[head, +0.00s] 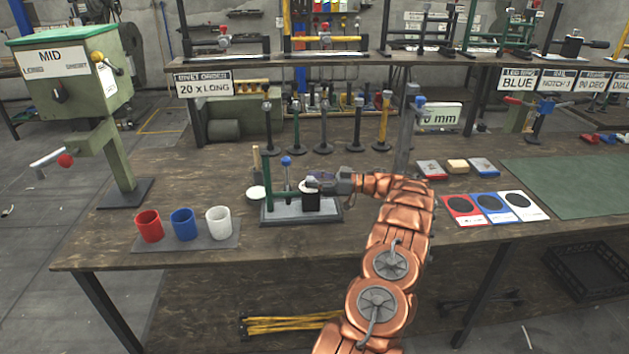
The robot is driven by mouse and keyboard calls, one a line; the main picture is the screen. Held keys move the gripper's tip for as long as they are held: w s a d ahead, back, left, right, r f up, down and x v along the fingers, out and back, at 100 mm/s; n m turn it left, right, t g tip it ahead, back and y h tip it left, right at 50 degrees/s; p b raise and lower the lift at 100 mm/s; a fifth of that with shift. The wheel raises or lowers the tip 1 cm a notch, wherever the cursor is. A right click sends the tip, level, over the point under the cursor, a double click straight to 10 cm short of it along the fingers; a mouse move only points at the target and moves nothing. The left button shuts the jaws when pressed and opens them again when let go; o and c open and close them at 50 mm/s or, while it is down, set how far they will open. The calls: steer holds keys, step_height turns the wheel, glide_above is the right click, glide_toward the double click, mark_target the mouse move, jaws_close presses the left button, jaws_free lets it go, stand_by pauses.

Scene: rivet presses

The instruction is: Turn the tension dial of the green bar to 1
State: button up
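The green bar (268,185) stands upright at the left end of a grey base plate (290,219) in the middle of the workbench. A blue-knobbed post (287,173) stands beside it. A black block (311,203) sits on the right part of the plate, with a pale disc-like top that looks like the tension dial. My gripper (312,184) reaches in from the right, level, with its fingers at the top of this block. The fingers cover most of the dial, so its number and pointer cannot be read. Contact and finger opening are too small to tell.
Red (148,226), blue (183,224) and white (218,221) cups stand on a grey mat at the front left. A green-topped press (75,80) stands at the far left. Several upright posts stand behind. Coloured cards (492,207) and a green mat (580,180) lie right.

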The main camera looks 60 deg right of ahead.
steer(key=shift+o, duration=0.8)
steer(key=v, duration=1.2)
